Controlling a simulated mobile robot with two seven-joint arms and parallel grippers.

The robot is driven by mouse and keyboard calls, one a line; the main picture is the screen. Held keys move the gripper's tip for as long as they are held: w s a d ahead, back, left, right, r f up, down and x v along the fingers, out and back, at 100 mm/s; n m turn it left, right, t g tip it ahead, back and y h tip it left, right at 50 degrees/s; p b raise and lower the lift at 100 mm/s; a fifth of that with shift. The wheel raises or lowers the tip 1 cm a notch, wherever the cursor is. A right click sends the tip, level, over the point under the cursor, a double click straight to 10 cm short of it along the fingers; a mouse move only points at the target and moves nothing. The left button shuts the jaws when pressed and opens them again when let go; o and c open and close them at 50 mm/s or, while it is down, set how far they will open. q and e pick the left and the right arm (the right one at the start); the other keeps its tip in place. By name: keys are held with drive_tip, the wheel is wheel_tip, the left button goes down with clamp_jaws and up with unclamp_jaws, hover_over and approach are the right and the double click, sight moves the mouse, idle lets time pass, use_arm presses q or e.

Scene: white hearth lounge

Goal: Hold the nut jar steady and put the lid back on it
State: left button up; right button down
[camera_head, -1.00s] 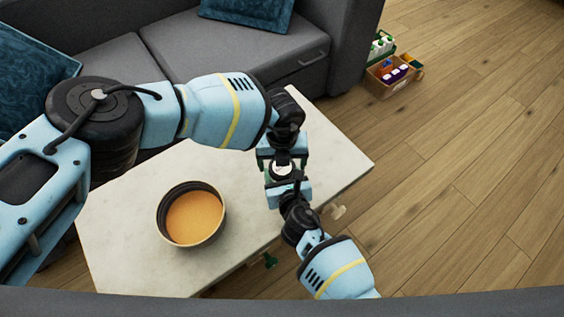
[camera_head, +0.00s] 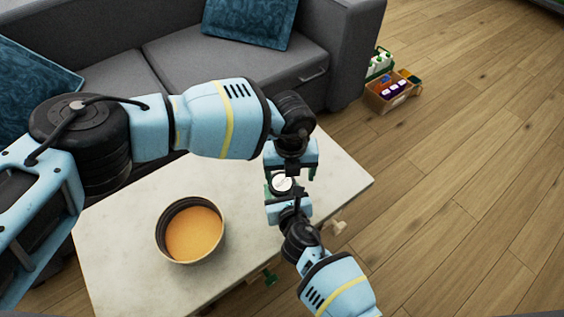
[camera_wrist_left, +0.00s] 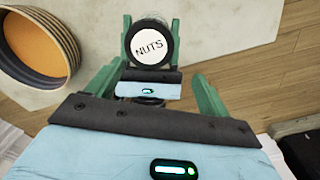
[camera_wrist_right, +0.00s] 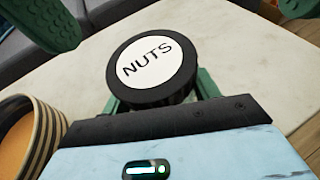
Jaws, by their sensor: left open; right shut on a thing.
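The nut jar's black lid (camera_head: 281,184) has a white label reading "NUTS". It sits over the nut jar (camera_wrist_right: 186,97), whose body is mostly hidden under it; in the right wrist view the lid looks level on top, but I cannot tell how tightly it is seated. The lid also shows in the left wrist view (camera_wrist_left: 150,46). My right gripper (camera_head: 285,192) is shut on the jar below the lid, one finger each side. My left gripper (camera_head: 290,173) is open and empty, just beyond the lid and apart from it.
A striped bowl (camera_head: 161,238) with orange contents stands left on the pale table (camera_head: 115,235). A grey sofa (camera_head: 215,58) with blue cushions lies behind. A wooden crate (camera_head: 378,101) of items is on the floor at right. The table's right side is clear.

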sight(282, 183)
use_arm(q)
wheel_tip(282, 183, up, 3)
drive_tip(key=n, duration=0.4)
drive_tip(key=shift+w+d+f, duration=0.1)
drive_tip(key=shift+d+f, duration=0.05)
drive_tip(key=shift+f, duration=0.05)
drive_tip(key=shift+w+a+r+n, duration=0.15)
drive_tip(key=shift+w+a+n, duration=0.1)
drive_tip(key=shift+a+n, duration=0.3)
drive_tip(key=shift+w+a+r+n, duration=0.15)
drive_tip(key=shift+w+a+n, duration=0.1)
drive_tip(key=shift+a+n, duration=0.3)
drive_tip(key=shift+f, duration=0.1)
drive_tip(key=shift+f, duration=3.9)
drive_tip(key=shift+c, duration=0.4)
